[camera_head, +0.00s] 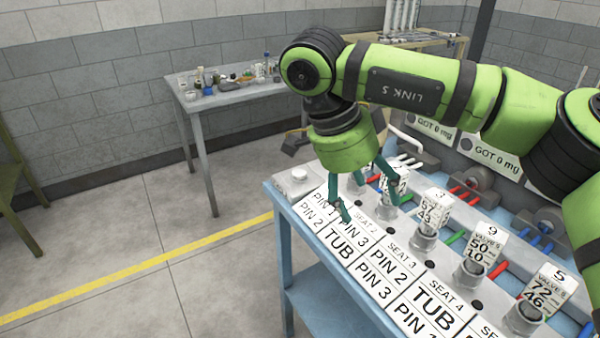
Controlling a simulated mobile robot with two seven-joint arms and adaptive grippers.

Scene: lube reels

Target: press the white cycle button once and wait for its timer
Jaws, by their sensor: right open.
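A small white box with a round white top (298,174), which looks like the cycle button, sits at the far left corner of the blue bench (276,190). My right gripper (367,203) is open and points down over the bench, to the right of the box and apart from it. Its teal fingers are spread above the label cards and the first seat, and nothing shows between them. No lit timer can be made out. My left gripper is not in view.
Label cards (375,287) cover the bench front. Several valve blocks with white number tags (488,240) stand in a row behind them, with "GOT 0 mg" displays (497,157) at the back. A grey table (235,92) with small items stands behind.

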